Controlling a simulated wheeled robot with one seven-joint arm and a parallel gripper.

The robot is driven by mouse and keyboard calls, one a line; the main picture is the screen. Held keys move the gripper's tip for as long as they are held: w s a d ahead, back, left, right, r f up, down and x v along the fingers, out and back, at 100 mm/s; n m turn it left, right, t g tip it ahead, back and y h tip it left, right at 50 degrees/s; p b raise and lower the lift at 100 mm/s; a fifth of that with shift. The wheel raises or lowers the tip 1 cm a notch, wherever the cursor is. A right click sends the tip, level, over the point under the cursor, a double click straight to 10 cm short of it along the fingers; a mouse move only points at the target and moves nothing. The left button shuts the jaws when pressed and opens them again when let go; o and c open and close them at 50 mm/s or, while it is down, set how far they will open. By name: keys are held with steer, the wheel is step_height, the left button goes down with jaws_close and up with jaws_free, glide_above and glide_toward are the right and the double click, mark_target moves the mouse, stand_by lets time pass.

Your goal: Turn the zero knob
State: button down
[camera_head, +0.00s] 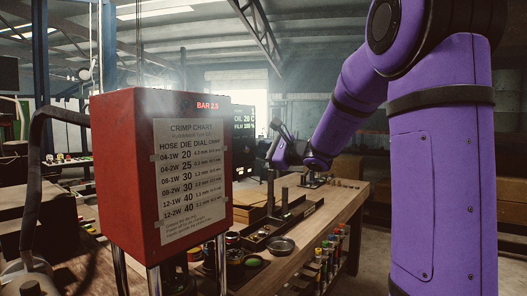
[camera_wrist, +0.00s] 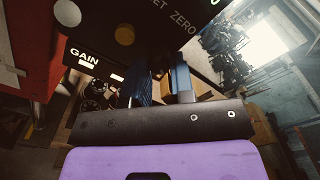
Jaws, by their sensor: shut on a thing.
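In the wrist view, my gripper (camera_wrist: 161,76) is at a dark panel (camera_wrist: 180,50), with its two blue fingers a short gap apart. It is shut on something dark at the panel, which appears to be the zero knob. The knob is mostly hidden by the fingers and shadow, so I cannot tell its angle. The label ending in "ZERO" (camera_wrist: 182,25) shows just beyond the fingers, and a "GAIN" label (camera_wrist: 84,55) is to the left. In the head view, my arm reaches toward the green-lettered display (camera_head: 243,140); the fingers are not clear there.
A red crimper box (camera_head: 122,180) with a crimp chart (camera_head: 192,175) stands at the near left. A wooden bench (camera_head: 335,212) holds a black tray (camera_head: 278,228) and small parts.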

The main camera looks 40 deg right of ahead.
stand_by(0.3)
steer(key=c, duration=1)
jaws_free()
steer(key=shift+o, duration=0.2)
steer(key=v, duration=1)
steer(key=shift+s, duration=0.4)
steer(key=shift+d, duration=0.15)
